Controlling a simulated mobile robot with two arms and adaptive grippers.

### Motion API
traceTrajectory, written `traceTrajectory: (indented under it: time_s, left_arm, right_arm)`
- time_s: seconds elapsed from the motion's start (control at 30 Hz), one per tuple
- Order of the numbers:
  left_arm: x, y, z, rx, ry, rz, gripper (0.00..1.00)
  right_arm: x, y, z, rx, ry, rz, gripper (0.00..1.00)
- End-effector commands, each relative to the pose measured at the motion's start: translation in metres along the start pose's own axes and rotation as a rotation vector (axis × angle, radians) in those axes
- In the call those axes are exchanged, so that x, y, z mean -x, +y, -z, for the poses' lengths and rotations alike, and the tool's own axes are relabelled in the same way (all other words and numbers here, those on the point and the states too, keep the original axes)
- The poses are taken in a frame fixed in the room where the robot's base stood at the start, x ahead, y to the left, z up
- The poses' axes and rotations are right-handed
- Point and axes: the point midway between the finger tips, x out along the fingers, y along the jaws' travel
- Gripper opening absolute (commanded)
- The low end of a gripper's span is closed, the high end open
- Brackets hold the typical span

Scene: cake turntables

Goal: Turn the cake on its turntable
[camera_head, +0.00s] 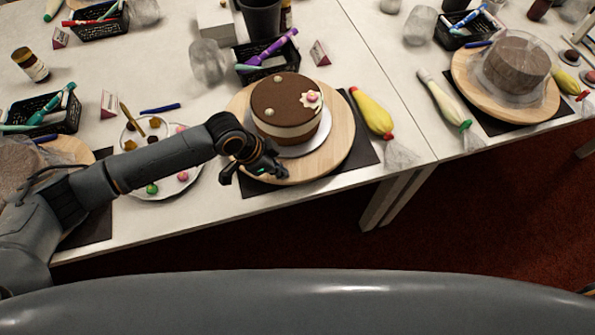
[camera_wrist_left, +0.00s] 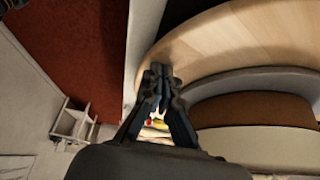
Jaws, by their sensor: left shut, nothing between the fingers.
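The round cake (camera_head: 287,112) has a brown top, brown and cream layers, small beads and a white flower with a pink centre. It stands on a white board on the round wooden turntable (camera_head: 340,130). My left gripper (camera_head: 279,173) is shut and empty at the turntable's front edge, in front of the cake. In the left wrist view the closed fingertips (camera_wrist_left: 158,82) are close to the turntable's rim (camera_wrist_left: 215,40), with the layered cake side (camera_wrist_left: 255,112) beyond. Whether they touch the rim I cannot tell. My right gripper is not in view.
A dark mat (camera_head: 362,157) lies under the turntable. A yellow piping bag (camera_head: 373,112) lies to its right, and a plate of decorations (camera_head: 160,190) is left, partly behind my left arm. A black basket with pens (camera_head: 262,67) stands behind. Another wrapped cake (camera_head: 517,65) is on the right table.

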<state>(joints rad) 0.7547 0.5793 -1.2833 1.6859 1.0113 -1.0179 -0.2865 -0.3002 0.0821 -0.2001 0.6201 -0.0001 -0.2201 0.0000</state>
Motion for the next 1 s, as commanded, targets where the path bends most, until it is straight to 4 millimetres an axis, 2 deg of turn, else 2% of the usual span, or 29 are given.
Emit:
traceTrajectory:
  time_s: [0.33,0.73,1.0]
  left_arm:
    - [-0.002,0.001,0.002,0.001,-0.001,0.000,0.00]
    - [-0.025,0.011,0.050,0.001,0.000,-0.002,0.00]
    - [-0.029,0.013,0.057,0.001,-0.003,-0.001,0.00]
  right_arm:
    - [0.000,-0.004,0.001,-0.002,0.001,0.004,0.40]
    - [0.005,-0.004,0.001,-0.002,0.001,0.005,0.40]
    - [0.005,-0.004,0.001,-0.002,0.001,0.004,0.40]
